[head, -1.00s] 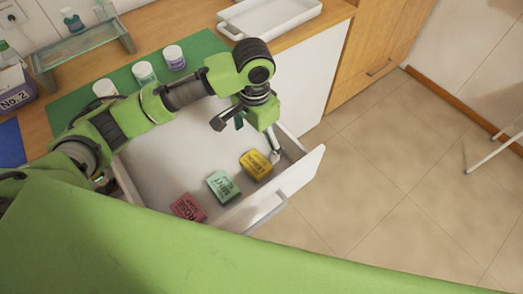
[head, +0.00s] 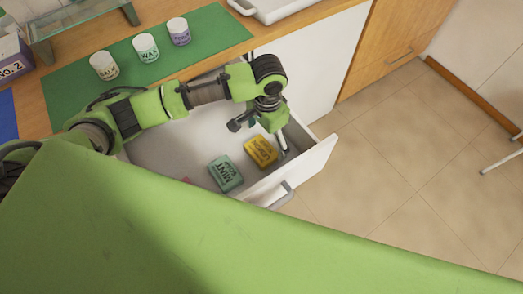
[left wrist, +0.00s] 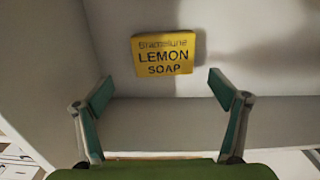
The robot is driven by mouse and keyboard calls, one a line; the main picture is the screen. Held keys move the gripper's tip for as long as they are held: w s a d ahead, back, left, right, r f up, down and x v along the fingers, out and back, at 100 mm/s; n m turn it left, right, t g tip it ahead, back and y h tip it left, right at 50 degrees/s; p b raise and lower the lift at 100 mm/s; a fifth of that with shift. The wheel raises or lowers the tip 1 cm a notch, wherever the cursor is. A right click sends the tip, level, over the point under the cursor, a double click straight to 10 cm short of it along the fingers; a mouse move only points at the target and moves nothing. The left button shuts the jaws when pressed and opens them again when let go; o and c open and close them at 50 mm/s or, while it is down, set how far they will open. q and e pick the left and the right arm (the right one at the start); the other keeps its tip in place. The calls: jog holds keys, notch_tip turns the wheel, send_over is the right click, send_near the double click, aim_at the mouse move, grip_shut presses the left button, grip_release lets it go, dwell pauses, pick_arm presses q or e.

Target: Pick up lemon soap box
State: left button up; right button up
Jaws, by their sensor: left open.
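The lemon soap box (head: 261,151) is yellow with dark lettering and lies flat in the open drawer (head: 160,149). In the left wrist view the lemon soap box (left wrist: 163,54) is ahead of the fingers, near the top middle, with its label readable. My left gripper (head: 261,139) is open over the drawer, close to the box in the head view. In the left wrist view its two fingers (left wrist: 160,90) are spread wide with nothing between them, and the box appears apart from them. My right gripper is not in view.
A green mint soap box (head: 226,173) lies left of the lemon one. Jars stand on a green mat (head: 74,96) on the counter. The drawer front (head: 308,165) stands near the gripper.

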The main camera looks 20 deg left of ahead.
aim_at(264, 148)
pick_arm(q)
jog(key=f, duration=0.5)
jog(key=shift+w+a+f, duration=0.1)
jog(key=shift+a+f, duration=0.2)
jog(key=shift+a, duration=0.1)
jog(key=c, duration=1.3)
